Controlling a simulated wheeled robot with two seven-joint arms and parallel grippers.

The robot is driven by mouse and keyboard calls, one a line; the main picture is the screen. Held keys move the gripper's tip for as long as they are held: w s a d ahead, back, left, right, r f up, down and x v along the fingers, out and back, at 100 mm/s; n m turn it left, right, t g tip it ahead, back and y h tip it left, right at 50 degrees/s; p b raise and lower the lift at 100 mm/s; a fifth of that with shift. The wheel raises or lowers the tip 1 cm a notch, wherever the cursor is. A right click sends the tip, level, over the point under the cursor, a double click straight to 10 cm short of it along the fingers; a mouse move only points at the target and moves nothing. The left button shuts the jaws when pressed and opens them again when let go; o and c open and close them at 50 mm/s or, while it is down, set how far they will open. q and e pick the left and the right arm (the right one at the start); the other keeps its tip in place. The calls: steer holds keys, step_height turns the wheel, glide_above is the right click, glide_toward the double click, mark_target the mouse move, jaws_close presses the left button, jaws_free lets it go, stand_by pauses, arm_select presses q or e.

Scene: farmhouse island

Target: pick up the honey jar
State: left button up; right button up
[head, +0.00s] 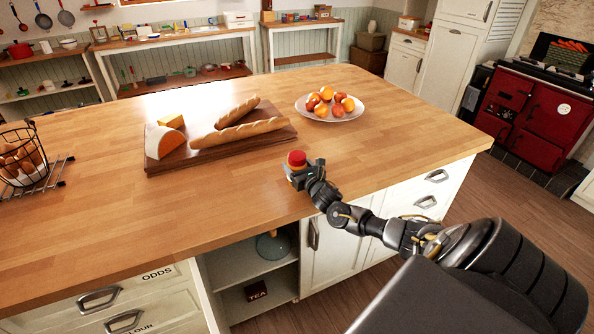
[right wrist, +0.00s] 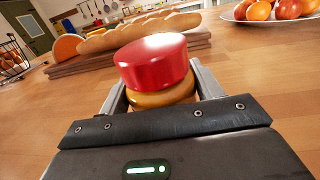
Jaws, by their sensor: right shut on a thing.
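The honey jar (head: 297,160) has a red lid and an amber body. It is upright near the front edge of the wooden island top, in front of the bread board. In the right wrist view the jar's red lid (right wrist: 153,62) fills the middle, with the amber body just below it. My right gripper (head: 299,174) is shut on the jar, with a finger on each side of its body. The jar's lower part is hidden by the gripper, so I cannot tell whether its base touches the wood. My left gripper is not in view.
A wooden board (head: 176,165) with cheese (head: 160,141) and baguettes (head: 240,135) lies behind the jar. A white plate (head: 357,111) of fruit stands at the back right. A wire egg basket (head: 24,158) is at the far left. The island's front left is clear.

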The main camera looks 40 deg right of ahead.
steer(key=shift+r, duration=0.15)
steer(key=shift+d+r+b, duration=0.1)
steer(key=shift+r+b, duration=0.5)
steer(key=shift+r, duration=0.2)
steer(key=s+a+r+b, duration=0.5)
steer(key=s+a+r, duration=0.3)
steer(key=s+r, duration=0.3)
steer(key=shift+a+r, duration=0.15)
steer(key=shift+a, duration=0.15)
steer(key=shift+s, duration=0.1)
